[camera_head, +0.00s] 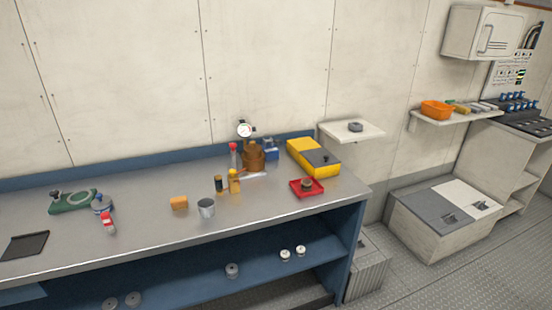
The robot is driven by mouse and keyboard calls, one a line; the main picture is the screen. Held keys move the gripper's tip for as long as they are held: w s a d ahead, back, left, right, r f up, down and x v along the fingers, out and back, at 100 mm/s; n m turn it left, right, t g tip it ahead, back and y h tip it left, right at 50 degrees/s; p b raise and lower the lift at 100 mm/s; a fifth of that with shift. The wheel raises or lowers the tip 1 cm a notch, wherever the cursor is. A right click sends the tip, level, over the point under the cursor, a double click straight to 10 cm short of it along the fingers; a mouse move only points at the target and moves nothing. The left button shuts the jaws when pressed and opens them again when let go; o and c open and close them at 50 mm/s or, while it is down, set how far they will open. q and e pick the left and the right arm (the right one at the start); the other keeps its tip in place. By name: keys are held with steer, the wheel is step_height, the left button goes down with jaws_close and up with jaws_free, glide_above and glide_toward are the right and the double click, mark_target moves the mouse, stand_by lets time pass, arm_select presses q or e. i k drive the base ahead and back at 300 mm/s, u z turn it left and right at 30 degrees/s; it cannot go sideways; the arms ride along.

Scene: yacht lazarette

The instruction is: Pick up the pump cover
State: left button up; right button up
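I cannot tell for sure which thing is the pump cover. A small dark grey round part (355,127) lies on the small white wall shelf (367,136) right of the workbench. A small brownish round part (307,184) sits in the red tray (296,192) near the bench's right end. Several pale round parts, one of them a grey one (232,270), are on the blue lower shelf (195,291). A brown metal body with a gauge (253,155) stands at the bench's back. Neither of my grippers shows in the head view.
The steel workbench (140,243) holds a metal cup (206,208), an orange block (179,203), a yellow bottle (234,181), a yellow case (308,153), a green tool (72,202) and a black tray (24,245). A white locker (430,232) stands right. The bench's front middle is mostly clear.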

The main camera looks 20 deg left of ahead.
mark_target(252, 151)
steer(key=z, duration=0.55)
steer(key=i, duration=1.65)
steer(key=u, duration=0.65)
